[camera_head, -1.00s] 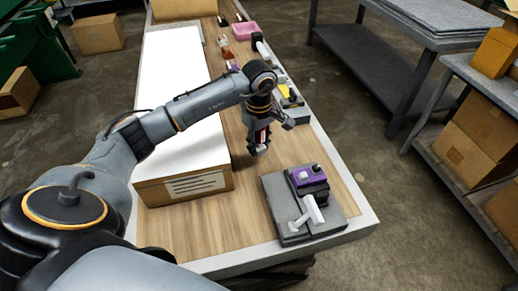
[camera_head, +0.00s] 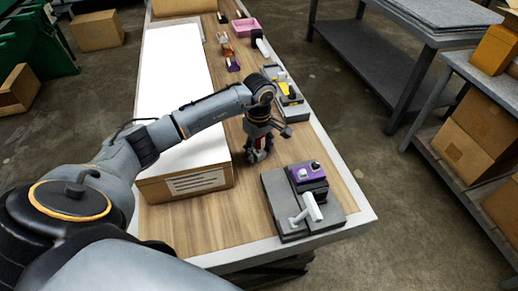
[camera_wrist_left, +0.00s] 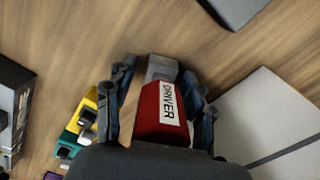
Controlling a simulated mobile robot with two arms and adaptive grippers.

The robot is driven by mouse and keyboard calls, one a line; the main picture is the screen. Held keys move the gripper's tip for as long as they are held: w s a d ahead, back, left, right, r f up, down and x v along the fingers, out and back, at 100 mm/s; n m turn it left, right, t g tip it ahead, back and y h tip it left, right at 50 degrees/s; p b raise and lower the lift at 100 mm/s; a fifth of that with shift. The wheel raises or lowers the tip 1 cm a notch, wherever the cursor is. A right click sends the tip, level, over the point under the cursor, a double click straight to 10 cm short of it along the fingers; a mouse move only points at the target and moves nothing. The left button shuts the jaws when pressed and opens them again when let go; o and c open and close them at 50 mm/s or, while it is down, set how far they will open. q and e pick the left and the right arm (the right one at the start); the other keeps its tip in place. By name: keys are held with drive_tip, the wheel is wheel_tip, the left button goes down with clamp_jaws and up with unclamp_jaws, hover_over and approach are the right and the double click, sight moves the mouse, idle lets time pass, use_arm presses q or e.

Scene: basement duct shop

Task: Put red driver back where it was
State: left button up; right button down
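The red driver (camera_wrist_left: 160,118), labelled DRIVER and with a grey end, stands between the fingers of my left gripper (camera_wrist_left: 160,80) in the wrist view. Narrow gaps show between it and the fingertips, so the gripper looks open around it. In the head view my left gripper (camera_head: 257,155) is low over the wooden bench top, between the white-topped box and the dark grey stand, with a little red showing between its fingers. The driver's lower part is hidden by the gripper. My right gripper is not in view.
The white-topped cardboard box (camera_head: 185,184) lies left of the gripper. The grey stand (camera_head: 272,202) with a purple block (camera_head: 308,174) is at the near right. Behind are a grey tray (camera_head: 293,101) with yellow items and a pink bin (camera_head: 246,26). Bare wood lies around the gripper.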

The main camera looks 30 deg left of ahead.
use_arm(q)
drive_tip(key=shift+r, duration=0.1)
drive_tip(key=shift+r, duration=0.25)
wheel_tip(320, 180, up, 12)
drive_tip(key=shift+f+b, duration=0.15)
drive_tip(key=shift+b, duration=0.9)
